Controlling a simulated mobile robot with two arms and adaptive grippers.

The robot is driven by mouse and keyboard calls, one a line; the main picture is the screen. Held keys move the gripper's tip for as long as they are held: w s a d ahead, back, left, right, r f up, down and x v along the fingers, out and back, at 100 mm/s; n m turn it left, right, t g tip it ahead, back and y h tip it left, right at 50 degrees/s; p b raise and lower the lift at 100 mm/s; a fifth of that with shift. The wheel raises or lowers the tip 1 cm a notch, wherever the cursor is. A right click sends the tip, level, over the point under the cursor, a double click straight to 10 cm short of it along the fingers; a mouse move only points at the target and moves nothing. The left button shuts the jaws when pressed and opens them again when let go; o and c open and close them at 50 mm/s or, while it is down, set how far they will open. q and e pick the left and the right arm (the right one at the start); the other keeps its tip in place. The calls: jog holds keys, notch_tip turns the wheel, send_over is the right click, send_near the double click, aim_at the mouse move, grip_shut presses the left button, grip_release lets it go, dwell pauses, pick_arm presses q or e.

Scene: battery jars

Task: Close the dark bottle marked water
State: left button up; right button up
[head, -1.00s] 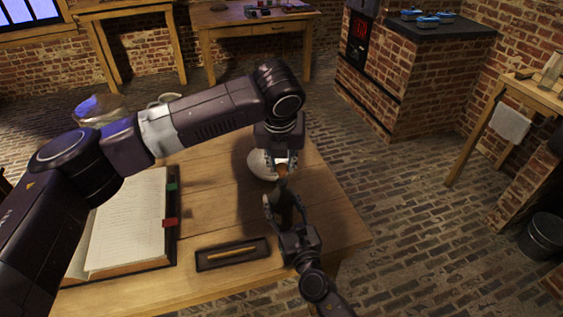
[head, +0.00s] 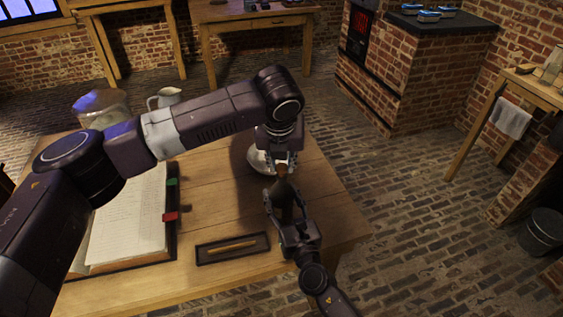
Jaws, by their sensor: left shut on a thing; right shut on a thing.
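A dark bottle (head: 285,206) stands at the table's front right, small and partly hidden by my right gripper. Its marking cannot be read. My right gripper (head: 284,197) is shut on the bottle's body, with a finger on either side. My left gripper (head: 282,168) points down just above it and is shut on a small brown stopper (head: 282,172). The stopper is at the bottle's mouth, roughly in line with its neck. I cannot tell whether it is in the mouth or just above it.
A white bowl (head: 257,161) sits behind the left gripper. An open book (head: 128,222) and a dark tray (head: 204,258) with a thin stick lie on the wooden table (head: 215,205). A glass jar (head: 100,110) and a pitcher (head: 165,98) stand at the back left.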

pick_arm(q)
jog(key=shift+f, duration=0.55)
jog(key=o, duration=0.8)
jog(key=v, duration=1.2)
pick_arm(e)
jog(key=o, duration=1.7)
jog(key=shift+o, duration=0.2)
